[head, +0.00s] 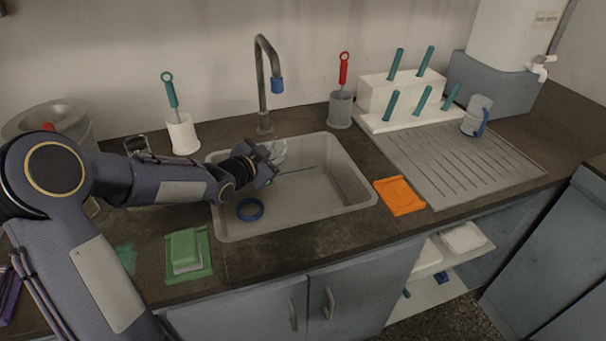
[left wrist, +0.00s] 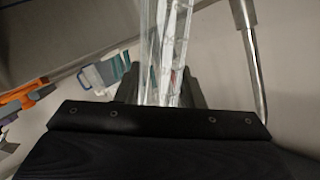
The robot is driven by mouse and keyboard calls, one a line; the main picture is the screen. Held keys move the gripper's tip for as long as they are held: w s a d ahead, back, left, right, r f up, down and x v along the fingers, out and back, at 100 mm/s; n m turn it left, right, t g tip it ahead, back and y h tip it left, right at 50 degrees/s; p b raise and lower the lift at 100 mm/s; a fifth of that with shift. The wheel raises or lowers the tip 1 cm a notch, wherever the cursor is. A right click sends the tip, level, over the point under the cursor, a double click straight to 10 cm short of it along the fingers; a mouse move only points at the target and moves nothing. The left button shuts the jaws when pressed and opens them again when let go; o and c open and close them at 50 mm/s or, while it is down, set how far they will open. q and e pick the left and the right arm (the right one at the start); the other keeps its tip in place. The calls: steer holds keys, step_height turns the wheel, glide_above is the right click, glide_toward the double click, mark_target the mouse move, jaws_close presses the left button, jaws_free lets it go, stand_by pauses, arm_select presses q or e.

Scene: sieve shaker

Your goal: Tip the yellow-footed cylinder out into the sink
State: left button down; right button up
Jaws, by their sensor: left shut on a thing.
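My left gripper (head: 268,168) is over the left part of the grey sink (head: 315,200), above its basin. It is shut on a clear cylinder (head: 276,151), whose see-through wall shows just behind the fingers. In the left wrist view the clear cylinder (left wrist: 165,45) runs up from between the fingers (left wrist: 163,88) and out of the top of the picture. It looks tilted, but I cannot tell by how much. No yellow foot shows in either view, so its colour is not confirmed. I cannot tell whether liquid is in it. My right gripper is out of view.
A tall tap (head: 262,85) with a blue tip stands behind the sink. A dark blue ring (head: 249,209) lies in the basin. An orange cloth (head: 399,195) and a ribbed drainboard (head: 460,160) are at right.

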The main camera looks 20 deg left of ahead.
arm_select(q)
steer(key=a+r+n+p, duration=0.1)
steer(key=p, duration=0.3)
steer(key=a+r+n+h+p, duration=0.1)
steer(key=r+n+p, duration=0.1)
steer(key=p, duration=0.2)
steer(key=shift+w+a+t+h, duration=0.15)
steer(key=shift+a+t+h, duration=0.15)
steer(key=shift+a, duration=0.1)
steer(key=shift+a+r+n+p, duration=0.4)
steer(key=shift+r+n+p, duration=0.25)
steer(key=shift+p, duration=0.4)
